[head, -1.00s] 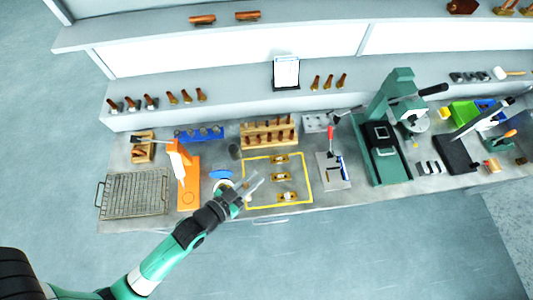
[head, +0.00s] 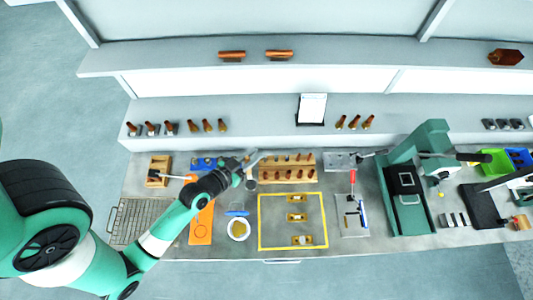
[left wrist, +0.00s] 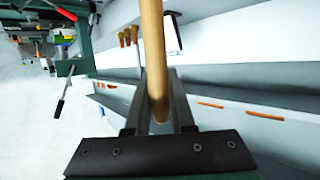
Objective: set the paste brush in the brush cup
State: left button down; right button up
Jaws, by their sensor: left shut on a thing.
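My left gripper (head: 254,159) is shut on the paste brush, whose pale wooden handle (left wrist: 153,60) stands between the fingers in the left wrist view. The brush's bristle end is hidden in both views. In the head view the brush is too small or covered to make out. A small dark cup (head: 251,184), which looks like the brush cup, stands on the bench just below the gripper in the picture, left of the wooden rack. I cannot tell how high the brush is above it. My right gripper is not in view.
A wooden rack (head: 287,175) stands right of the cup. A white bowl of yellowish paste (head: 238,229) and an orange stand (head: 201,226) are nearer the front. A yellow frame (head: 260,222) surrounds several small brass-coloured pieces. A wire mesh (head: 140,222) lies at the left.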

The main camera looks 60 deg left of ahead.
pick_arm(q)
notch_tip(320, 180, down, 15)
jog(key=b, duration=1.4)
jog(key=c, duration=0.7)
grip_release()
jog(key=s+d+b, duration=0.1)
jog(key=s+b, duration=0.1)
jog(key=s, duration=0.1)
jog(key=s+d+b, duration=0.1)
jog(key=s+b, duration=0.1)
jog(key=b, duration=0.1)
jog(key=s+d+b, duration=0.1)
jog(key=s+b, duration=0.2)
jog(key=shift+s+d, duration=0.2)
jog(key=shift+s, duration=0.15)
